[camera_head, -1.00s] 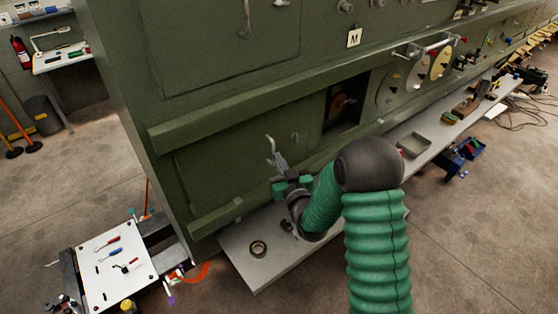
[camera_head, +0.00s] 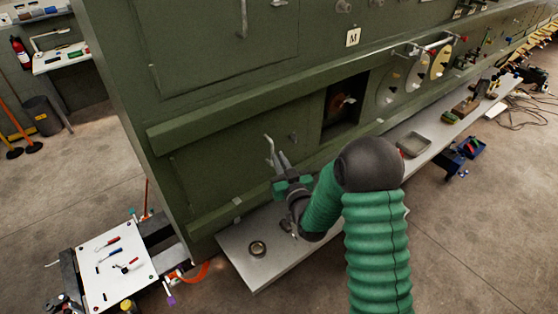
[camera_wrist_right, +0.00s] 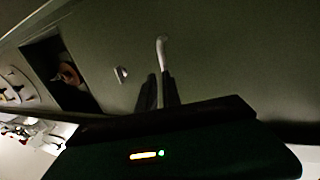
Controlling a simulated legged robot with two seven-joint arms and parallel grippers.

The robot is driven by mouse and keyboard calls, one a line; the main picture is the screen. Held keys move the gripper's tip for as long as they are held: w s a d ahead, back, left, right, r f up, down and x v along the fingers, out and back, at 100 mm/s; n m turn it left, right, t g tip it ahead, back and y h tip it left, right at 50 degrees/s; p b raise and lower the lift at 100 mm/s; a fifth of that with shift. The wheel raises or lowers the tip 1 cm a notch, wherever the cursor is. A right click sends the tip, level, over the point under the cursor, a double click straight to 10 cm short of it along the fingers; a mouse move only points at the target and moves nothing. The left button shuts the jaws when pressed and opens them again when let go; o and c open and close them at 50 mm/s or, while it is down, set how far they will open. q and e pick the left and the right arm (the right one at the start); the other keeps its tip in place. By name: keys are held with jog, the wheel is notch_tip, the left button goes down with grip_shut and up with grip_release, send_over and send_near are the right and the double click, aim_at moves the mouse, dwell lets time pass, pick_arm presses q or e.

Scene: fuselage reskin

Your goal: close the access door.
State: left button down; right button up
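The access door (camera_head: 225,170) appears to be the green panel left of a dark opening (camera_head: 343,103) in the fuselage side; the opening is uncovered. A pale handle (camera_head: 268,150) stands out from the panel. It also shows in the right wrist view (camera_wrist_right: 163,52). My left gripper is out of view.
A grey shelf (camera_head: 262,268) runs below the panel, with a small ring (camera_head: 257,248) and a tray (camera_head: 413,145) on it. A small latch (camera_head: 293,137) sits on the panel. A white tool board (camera_head: 115,265) stands at lower left.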

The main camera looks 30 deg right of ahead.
jog(key=shift+w+a, duration=0.1)
jog(key=shift+a, duration=0.2)
